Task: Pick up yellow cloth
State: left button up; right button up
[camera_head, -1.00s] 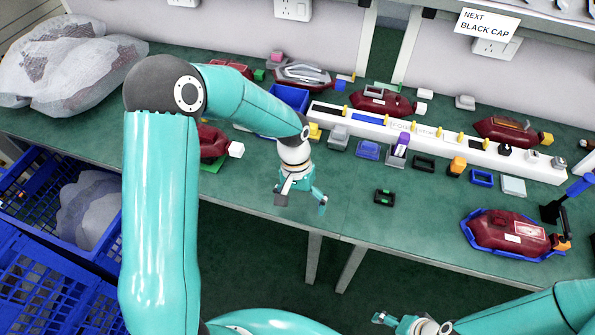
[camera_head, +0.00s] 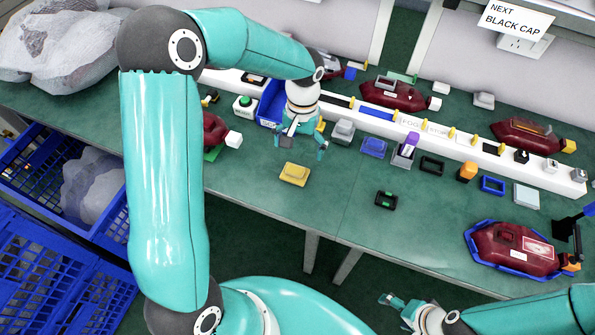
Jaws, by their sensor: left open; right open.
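A small flat yellow item (camera_head: 294,174), which looks like a folded cloth, lies on the green table (camera_head: 340,195) near its front edge. My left gripper (camera_head: 303,148) points down with its fingers spread, beyond the yellow item and apart from it in the picture. Nothing shows between its fingers. A second yellow thing (camera_head: 320,125) is partly hidden behind the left gripper; I cannot tell what it is. My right gripper (camera_head: 391,300) is open and empty at the bottom, in front of the table.
A blue bin (camera_head: 270,103) stands behind the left gripper. A grey block (camera_head: 343,131), a blue block (camera_head: 374,147) and a small black box (camera_head: 386,200) are to the right. A dark red lamp (camera_head: 515,248) lies in a blue tray. Bare table surrounds the yellow item.

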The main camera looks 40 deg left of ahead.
aim_at(295, 168)
pick_arm(q)
jog(key=f, duration=0.2)
jog(key=s+f, duration=0.1)
jog(key=f, duration=0.2)
jog(key=f+p, duration=0.1)
jog(key=f, duration=0.2)
jog(key=shift+s+f, duration=0.1)
jog(key=shift+s, duration=0.15)
jog(key=shift+c, duration=0.2)
jog(key=c, duration=1)
